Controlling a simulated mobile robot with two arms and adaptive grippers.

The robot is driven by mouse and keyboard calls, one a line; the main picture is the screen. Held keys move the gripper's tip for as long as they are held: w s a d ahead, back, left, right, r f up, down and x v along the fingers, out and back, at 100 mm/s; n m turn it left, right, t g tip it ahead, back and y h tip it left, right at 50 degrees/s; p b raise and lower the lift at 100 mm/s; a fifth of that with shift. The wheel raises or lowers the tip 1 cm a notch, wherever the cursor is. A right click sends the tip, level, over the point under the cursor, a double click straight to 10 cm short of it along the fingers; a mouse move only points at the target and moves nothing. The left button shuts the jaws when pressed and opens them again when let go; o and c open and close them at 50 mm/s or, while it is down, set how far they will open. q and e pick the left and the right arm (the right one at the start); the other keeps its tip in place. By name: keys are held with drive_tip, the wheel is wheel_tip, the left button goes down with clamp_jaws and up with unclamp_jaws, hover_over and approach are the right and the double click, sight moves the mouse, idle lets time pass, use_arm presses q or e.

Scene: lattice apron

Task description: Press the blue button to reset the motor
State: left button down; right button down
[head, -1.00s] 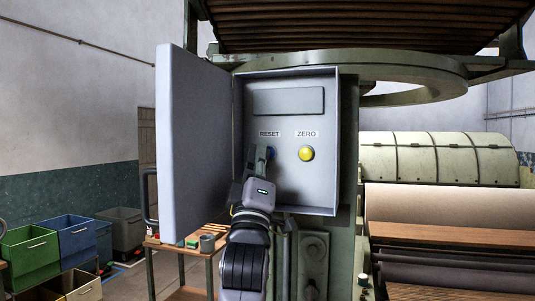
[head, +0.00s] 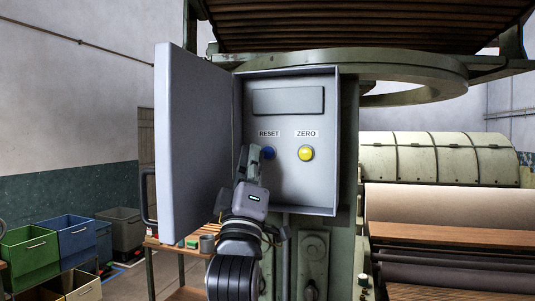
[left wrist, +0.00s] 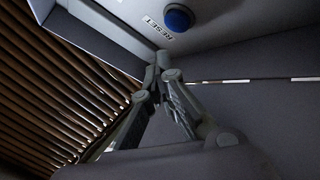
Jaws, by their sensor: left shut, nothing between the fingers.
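The blue button (head: 269,153) sits under the RESET label (head: 269,134) inside the open grey control box (head: 288,183). My left gripper (head: 249,151) is shut and empty, pointing up just left of the button, its fingers partly covering the button's left edge. In the left wrist view the blue button (left wrist: 178,18) shows whole beside the RESET text, and the closed fingertips (left wrist: 161,62) are apart from it, with a gap between. My right gripper is not in view.
A yellow button (head: 306,153) under the ZERO label is to the right of the blue one. The box door (head: 190,145) stands open on the left, close to my left arm. Rollers and a wooden board of the machine (head: 450,233) are at right.

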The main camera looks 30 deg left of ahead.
use_arm(q)
drive_tip(key=s, duration=0.3)
drive_tip(key=shift+d, duration=0.35)
idle(0.6)
